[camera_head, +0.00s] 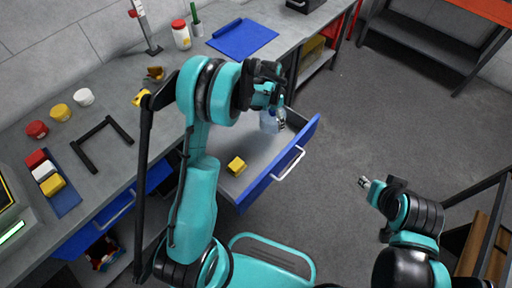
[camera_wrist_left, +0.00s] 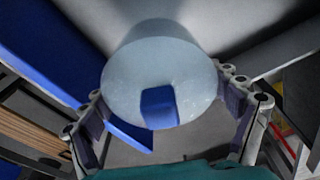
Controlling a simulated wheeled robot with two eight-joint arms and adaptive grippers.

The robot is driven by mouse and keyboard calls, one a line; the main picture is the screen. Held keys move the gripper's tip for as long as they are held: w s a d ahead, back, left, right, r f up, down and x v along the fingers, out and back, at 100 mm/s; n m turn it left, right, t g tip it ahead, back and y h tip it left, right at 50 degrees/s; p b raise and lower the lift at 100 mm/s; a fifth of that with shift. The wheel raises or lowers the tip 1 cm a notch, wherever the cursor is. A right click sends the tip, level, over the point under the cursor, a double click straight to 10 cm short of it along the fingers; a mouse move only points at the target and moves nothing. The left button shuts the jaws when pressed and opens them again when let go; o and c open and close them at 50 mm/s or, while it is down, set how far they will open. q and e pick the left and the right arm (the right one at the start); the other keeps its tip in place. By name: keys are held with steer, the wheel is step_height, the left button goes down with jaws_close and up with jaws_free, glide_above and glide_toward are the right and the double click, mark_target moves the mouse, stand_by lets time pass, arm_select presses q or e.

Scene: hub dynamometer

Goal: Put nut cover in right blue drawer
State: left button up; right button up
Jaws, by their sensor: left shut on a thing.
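My left gripper (camera_head: 270,98) is over the open right blue drawer (camera_head: 298,160). It is shut on a pale, grey-blue round piece, which I take as the nut cover (camera_head: 268,121). In the left wrist view the nut cover (camera_wrist_left: 187,80) sits between the two fingers of my left gripper (camera_wrist_left: 165,92). It has a square opening in its end, with blue showing in it. The drawer's grey floor holds a yellow block (camera_head: 236,165). My right gripper (camera_head: 364,183) is away from the drawer, over the floor; its finger state is too small to tell.
The workbench (camera_head: 100,65) carries a blue mat (camera_head: 243,38), a white jar with a red lid (camera_head: 181,36), a black handle-shaped frame (camera_head: 100,142) and several coloured caps and blocks. Another blue drawer (camera_head: 95,225) is at the lower left. The floor right of the open drawer is clear.

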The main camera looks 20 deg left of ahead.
arm_select(q)
steer(key=f+b, duration=0.4)
steer(key=f, duration=0.6)
steer(key=shift+w+f, duration=0.15)
steer(key=shift+w, duration=0.05)
steer(key=o, duration=0.8)
steer(key=shift+f, duration=0.1)
steer(key=shift+c, duration=0.2)
steer(key=shift+o, duration=1)
